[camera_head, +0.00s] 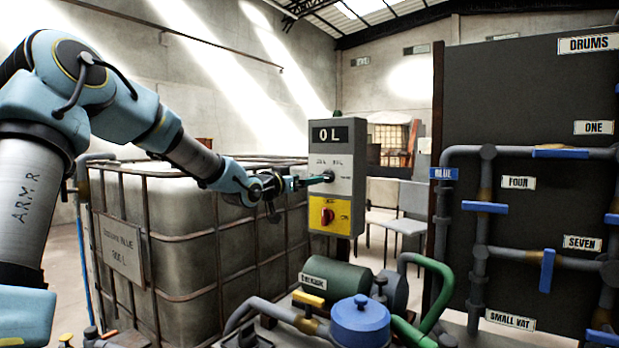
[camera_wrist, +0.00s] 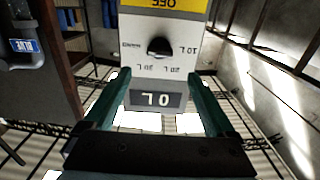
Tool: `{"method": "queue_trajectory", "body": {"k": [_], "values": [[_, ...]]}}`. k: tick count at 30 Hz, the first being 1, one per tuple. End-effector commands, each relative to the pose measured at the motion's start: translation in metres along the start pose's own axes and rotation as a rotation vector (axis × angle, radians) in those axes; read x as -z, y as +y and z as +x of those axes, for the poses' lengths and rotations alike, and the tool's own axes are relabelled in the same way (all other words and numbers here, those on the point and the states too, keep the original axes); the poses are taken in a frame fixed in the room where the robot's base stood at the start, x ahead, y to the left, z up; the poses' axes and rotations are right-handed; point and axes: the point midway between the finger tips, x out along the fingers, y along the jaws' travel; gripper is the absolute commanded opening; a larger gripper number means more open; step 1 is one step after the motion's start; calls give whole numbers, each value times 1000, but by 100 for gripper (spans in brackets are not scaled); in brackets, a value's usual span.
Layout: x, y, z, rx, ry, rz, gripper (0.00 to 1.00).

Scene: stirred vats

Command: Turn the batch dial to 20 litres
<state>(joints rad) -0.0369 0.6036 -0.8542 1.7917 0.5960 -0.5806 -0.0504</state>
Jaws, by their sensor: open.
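The grey control box (camera_head: 345,160) shows "0 L" on its dark display (camera_head: 337,134). In the wrist view, which is upside down, the black batch dial (camera_wrist: 158,47) has marks reading 10 L, 20 L and 30 L around it, plus one word too small to read. The dial's exact pointing direction is unclear. My gripper (camera_head: 318,179) reaches the box from the left at dial height. In the wrist view my gripper (camera_wrist: 158,76) is open, its two teal fingers apart with the display (camera_wrist: 156,99) between them and the dial just beyond the tips. I cannot tell whether they touch.
A yellow plate with a red knob (camera_head: 327,216) sits below the dial. A caged tank (camera_head: 180,270) stands behind my arm. A green motor (camera_head: 338,283), a blue-lidded vessel (camera_head: 360,318) and hoses lie below the box. A dark panel (camera_head: 530,110) with pipes and blue valve handles stands right.

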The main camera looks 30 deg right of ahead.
Motion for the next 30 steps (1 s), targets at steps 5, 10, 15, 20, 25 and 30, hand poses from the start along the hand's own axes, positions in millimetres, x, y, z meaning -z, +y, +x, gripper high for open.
{"method": "queue_trajectory", "body": {"k": [5, 10, 15, 20, 25, 30], "values": [[2, 1, 34, -2, -1, -4, 90], [1, 1, 64, 0, -2, -3, 90], [0, 0, 84, 1, -3, -3, 90], [-1, 0, 92, 1, -4, -1, 90], [-2, 0, 92, 2, -4, 0, 90], [-2, 0, 92, 2, -4, 0, 80]]}}
